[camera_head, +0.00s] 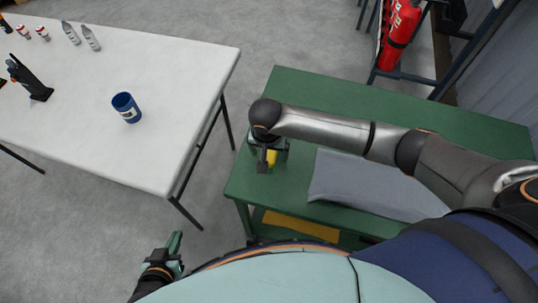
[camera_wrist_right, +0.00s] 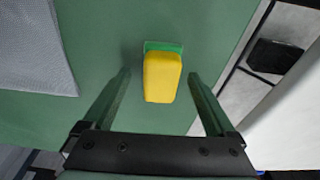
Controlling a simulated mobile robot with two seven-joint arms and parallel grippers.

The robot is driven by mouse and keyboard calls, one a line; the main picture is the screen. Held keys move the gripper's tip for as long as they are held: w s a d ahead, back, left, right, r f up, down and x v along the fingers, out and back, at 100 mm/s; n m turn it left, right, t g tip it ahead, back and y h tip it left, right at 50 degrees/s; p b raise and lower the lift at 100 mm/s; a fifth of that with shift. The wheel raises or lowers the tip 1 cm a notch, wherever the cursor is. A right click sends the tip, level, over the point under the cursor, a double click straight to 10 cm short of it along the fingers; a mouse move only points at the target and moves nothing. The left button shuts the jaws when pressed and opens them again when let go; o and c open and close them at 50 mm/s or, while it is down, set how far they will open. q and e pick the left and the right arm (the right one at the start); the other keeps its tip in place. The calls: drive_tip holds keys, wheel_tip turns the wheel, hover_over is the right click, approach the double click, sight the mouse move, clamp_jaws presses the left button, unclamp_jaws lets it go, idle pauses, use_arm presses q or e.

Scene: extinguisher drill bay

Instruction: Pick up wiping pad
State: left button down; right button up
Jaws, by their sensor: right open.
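The wiping pad (camera_wrist_right: 162,80) is a yellow block with a green edge at its far end, on the green bench top. In the head view a small yellow part of it (camera_head: 271,157) shows beside my right gripper (camera_head: 265,160), which hides the rest. In the right wrist view my right gripper (camera_wrist_right: 160,92) is open, with one finger on each side of the pad and a gap to both. My left gripper (camera_head: 173,252) is low at the bottom of the head view, away from the bench; its finger opening is unclear.
A grey cloth (camera_head: 340,187) lies on the green bench (camera_head: 470,130), under my right arm. A white table (camera_head: 170,150) at left holds a blue cup (camera_head: 126,107), bottles and a black stand. A red extinguisher (camera_head: 398,35) stands on a rack behind. Floor separates table and bench.

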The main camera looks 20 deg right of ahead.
drive_tip(key=shift+c, duration=0.2)
drive_tip(key=c, duration=1.3)
drive_tip(key=shift+c, duration=0.5)
drive_tip(key=shift+r, duration=0.1)
